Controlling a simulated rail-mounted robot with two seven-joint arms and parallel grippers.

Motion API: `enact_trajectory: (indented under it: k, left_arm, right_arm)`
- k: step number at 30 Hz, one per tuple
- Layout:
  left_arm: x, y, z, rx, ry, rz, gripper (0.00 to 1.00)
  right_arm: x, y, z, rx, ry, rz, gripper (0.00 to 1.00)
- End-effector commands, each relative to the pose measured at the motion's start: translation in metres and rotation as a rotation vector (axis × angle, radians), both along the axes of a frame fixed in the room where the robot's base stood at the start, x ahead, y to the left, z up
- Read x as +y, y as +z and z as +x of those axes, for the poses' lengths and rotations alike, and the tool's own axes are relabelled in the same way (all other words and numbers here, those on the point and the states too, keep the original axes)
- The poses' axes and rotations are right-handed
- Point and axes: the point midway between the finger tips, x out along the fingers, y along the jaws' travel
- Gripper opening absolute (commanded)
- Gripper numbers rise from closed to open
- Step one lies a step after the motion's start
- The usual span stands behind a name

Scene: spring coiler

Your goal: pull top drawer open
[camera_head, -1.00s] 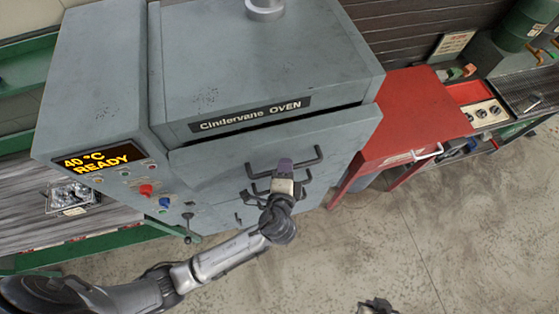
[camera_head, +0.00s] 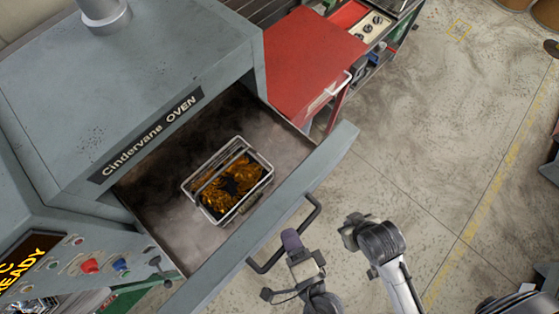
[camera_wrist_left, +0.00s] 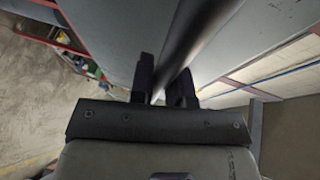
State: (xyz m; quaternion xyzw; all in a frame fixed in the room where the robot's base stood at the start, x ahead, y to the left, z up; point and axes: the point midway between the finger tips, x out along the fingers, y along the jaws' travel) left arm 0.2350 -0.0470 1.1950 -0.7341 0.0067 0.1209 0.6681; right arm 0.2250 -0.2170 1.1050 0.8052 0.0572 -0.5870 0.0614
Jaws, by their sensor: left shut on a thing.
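The top drawer (camera_head: 318,165) of the grey Cindervane oven (camera_head: 120,85) is pulled well out, its hazy interior exposed. Its dark bar handle (camera_head: 313,214) runs along the outside of the drawer front. My left gripper (camera_head: 291,242) is at the middle of this handle. In the left wrist view the dark handle bar (camera_wrist_left: 193,38) passes between the fingers of my left gripper (camera_wrist_left: 163,86), which are shut on it. My right gripper (camera_head: 352,229) is to the right of the handle, apart from it; its fingers do not show clearly.
A wire basket (camera_head: 188,187) with orange-brown pieces sits inside the drawer. A red cabinet (camera_head: 310,60) with a white handle stands beside the oven, close to the drawer's far end. The oven's control panel (camera_head: 55,268) is at lower left. The floor at right is mostly clear.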

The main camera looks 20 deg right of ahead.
Motion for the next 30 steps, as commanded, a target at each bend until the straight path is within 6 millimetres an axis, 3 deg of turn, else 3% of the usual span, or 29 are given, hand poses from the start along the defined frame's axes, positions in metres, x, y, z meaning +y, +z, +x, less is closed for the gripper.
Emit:
enact_trajectory:
  k: [3,9,26,27,30]
  left_arm:
    - [-0.008,0.000,-0.019,0.000,-0.001,-0.001,0.00]
    - [-0.015,0.001,-0.039,-0.002,0.002,-0.001,0.00]
    - [-0.019,0.002,-0.048,-0.004,0.003,-0.003,0.00]
    - [-0.019,0.002,-0.048,-0.004,0.003,-0.003,0.19]
    - [-0.019,0.002,-0.047,-0.003,0.003,-0.002,0.28]
  right_arm:
    - [0.000,-0.003,0.000,0.000,-0.001,0.001,0.00]
    - [0.000,-0.004,0.000,0.000,-0.001,0.001,0.00]
    - [-0.001,-0.005,0.000,0.000,0.001,-0.002,0.00]
    - [-0.001,-0.005,0.000,0.000,0.002,-0.003,0.00]
    - [-0.001,-0.005,0.000,-0.001,0.003,-0.004,0.00]
